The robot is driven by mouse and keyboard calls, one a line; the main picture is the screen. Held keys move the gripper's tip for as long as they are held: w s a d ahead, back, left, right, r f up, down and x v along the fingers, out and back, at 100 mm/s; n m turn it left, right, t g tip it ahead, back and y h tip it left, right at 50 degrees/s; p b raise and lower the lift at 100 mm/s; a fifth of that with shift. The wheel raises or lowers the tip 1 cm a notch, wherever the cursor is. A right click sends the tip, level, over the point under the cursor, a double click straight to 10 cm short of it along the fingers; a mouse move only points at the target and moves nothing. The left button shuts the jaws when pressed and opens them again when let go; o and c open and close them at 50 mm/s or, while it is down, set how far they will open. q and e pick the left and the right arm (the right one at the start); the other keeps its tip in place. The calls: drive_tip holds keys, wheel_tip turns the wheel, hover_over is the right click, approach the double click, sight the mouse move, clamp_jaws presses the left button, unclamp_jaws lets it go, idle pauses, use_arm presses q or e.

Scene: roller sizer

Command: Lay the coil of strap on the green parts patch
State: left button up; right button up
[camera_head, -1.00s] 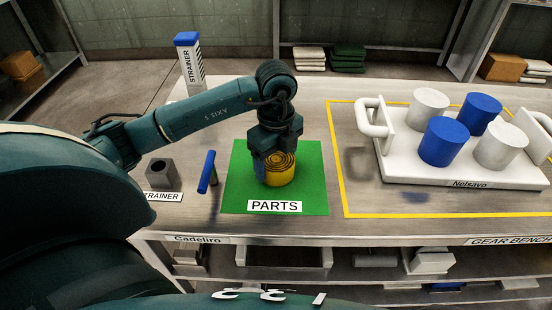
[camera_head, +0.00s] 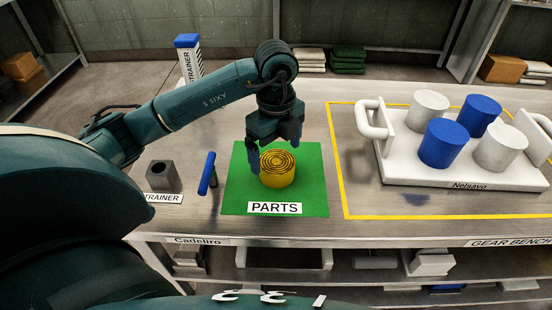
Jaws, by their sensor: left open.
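The coil of strap (camera_head: 278,170) is a yellow ring-patterned roll. It rests flat on the green parts patch (camera_head: 236,190), a little right of the patch's middle, behind the PARTS label (camera_head: 274,208). My left gripper (camera_head: 275,158) is open above and behind the coil. Its blue fingers are spread, one to the left of the coil and one at its upper right, and it grips nothing. My right gripper does not show.
A blue-handled tool (camera_head: 207,173) stands left of the patch, near a grey block with a hole (camera_head: 161,175). A white and blue strainer box (camera_head: 189,60) stands behind. A white tray (camera_head: 440,178) with blue and white cylinders sits right, inside a yellow outline.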

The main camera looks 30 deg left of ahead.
sight(276, 162)
use_arm(q)
wheel_tip(276, 162, up, 8)
drive_tip(key=p, duration=0.1)
drive_tip(key=shift+r, duration=0.15)
drive_tip(key=shift+s+d, duration=0.1)
idle(0.4)
